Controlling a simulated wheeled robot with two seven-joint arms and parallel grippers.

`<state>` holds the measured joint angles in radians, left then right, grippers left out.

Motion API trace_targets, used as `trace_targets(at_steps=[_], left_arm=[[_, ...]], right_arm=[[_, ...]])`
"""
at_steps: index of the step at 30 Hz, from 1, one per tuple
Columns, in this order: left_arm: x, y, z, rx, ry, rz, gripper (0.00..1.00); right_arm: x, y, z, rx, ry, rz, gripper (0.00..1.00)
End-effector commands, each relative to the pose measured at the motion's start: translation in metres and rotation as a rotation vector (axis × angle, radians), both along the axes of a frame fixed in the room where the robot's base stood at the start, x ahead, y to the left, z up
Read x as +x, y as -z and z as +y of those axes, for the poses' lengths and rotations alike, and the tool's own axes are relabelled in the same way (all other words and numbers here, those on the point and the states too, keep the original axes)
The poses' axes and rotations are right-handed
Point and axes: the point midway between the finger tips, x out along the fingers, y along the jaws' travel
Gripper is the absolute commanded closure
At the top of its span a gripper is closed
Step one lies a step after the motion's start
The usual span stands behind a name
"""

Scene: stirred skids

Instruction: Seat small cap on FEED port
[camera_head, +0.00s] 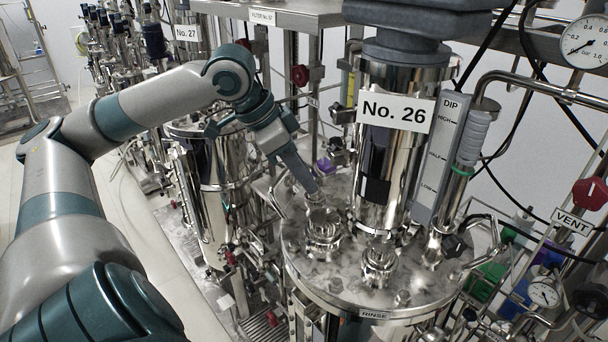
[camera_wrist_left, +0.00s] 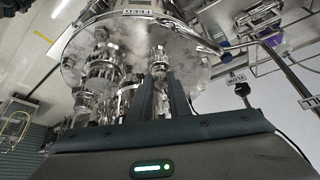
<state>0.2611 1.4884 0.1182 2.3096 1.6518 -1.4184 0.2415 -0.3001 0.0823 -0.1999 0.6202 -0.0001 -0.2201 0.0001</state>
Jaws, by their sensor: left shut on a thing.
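My left gripper (camera_head: 312,187) reaches down over the round metal vessel lid (camera_head: 345,285), its fingers close together above a shiny port fitting (camera_head: 323,228). The fingers also show in the left wrist view (camera_wrist_left: 168,100), shut with a small shiny metal piece between them, likely the small cap; its outline blends with the fittings behind. I cannot tell whether the piece touches the port. A FEED label (camera_wrist_left: 135,12) shows upside down at the lid's rim in the left wrist view. No FEED label is readable in the head view. My right gripper is out of view.
The tall No. 26 column (camera_head: 393,150) stands close to the right of the gripper. A second port fitting (camera_head: 379,260) stands near the RINSE label (camera_head: 374,314). A red-handled valve (camera_head: 590,193) and VENT label (camera_head: 571,221) are at the right.

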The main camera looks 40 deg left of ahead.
Motion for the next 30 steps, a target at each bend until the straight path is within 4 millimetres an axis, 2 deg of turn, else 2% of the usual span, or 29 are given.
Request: trace_targets(at_steps=[12,13,15,16,22,24,30], left_arm=[[-0.0001,0.0020,-0.0001,0.001,0.000,0.001,1.00],[-0.0001,0.0020,-0.0001,0.001,0.000,0.001,0.81],[-0.0001,0.0021,0.0000,0.001,0.000,0.001,0.64],[-0.0001,0.0021,0.0000,0.001,0.000,0.001,0.61],[-0.0001,0.0020,-0.0001,0.000,0.000,0.000,0.61],[-0.0001,0.0021,-0.0001,0.000,0.000,0.000,0.49],[0.0000,0.0019,-0.0001,0.000,0.000,0.000,0.49]], right_arm=[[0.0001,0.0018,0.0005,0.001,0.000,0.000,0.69],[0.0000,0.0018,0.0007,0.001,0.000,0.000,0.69],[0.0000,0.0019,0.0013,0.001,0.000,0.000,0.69],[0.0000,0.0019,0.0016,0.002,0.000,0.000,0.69],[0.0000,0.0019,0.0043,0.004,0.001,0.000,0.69],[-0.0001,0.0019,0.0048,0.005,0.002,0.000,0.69],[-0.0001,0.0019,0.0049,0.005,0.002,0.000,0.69]])
